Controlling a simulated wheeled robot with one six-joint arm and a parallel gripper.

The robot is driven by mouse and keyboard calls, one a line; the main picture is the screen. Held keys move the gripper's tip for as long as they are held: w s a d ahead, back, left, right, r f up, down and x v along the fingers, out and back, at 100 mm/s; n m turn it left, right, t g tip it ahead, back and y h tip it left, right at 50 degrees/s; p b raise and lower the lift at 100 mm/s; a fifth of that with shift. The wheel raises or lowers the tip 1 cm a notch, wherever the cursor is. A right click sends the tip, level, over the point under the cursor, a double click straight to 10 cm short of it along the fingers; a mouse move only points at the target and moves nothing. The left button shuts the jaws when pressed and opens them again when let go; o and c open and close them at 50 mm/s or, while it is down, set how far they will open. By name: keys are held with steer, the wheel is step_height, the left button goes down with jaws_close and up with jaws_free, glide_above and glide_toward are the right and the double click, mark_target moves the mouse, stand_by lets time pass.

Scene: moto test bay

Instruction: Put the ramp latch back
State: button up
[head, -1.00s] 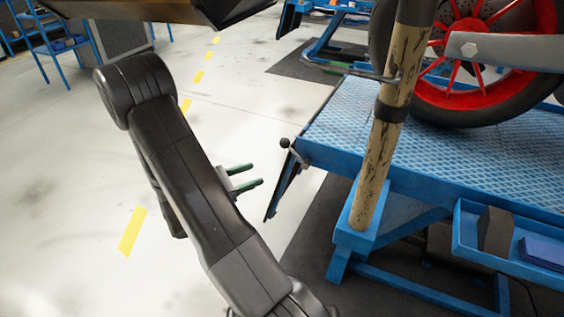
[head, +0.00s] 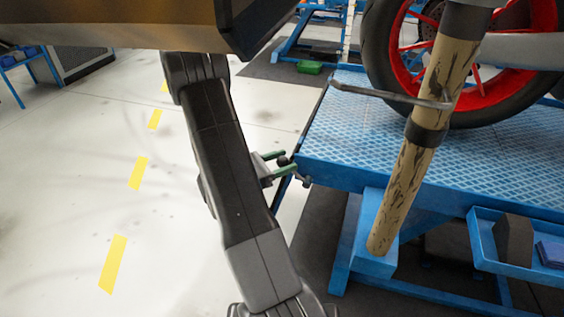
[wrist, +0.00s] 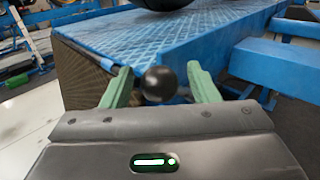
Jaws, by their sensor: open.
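The ramp latch shows as a round black knob (head: 283,161) at the near left corner of the blue lift table (head: 345,150). In the wrist view the knob (wrist: 159,84) sits between my two green fingertips, with a gap on each side. My gripper (head: 288,162) is open around the knob and has not closed on it. The rest of the latch is mostly hidden behind the knob and my fingers. The ramp (wrist: 85,72) hangs down steeply from the table's end, dark and ribbed.
A worn tan post (head: 405,185) with a thin grey bar stands in front of the table, right of my arm. A motorcycle's red wheel (head: 400,70) rests on the table. A blue tray (head: 483,240) hangs at its side.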

jaws_close()
steer(key=shift+s+d+r+m+y, duration=0.15)
steer(key=shift+d+r+m+y, duration=0.25)
steer(key=shift+d+r+m, duration=0.1)
jaws_free()
steer(key=shift+a, duration=0.15)
steer(key=p+v, duration=0.1)
steer(key=v, duration=1.2)
steer(key=shift+a, duration=0.35)
steer(key=shift+s+r, duration=0.15)
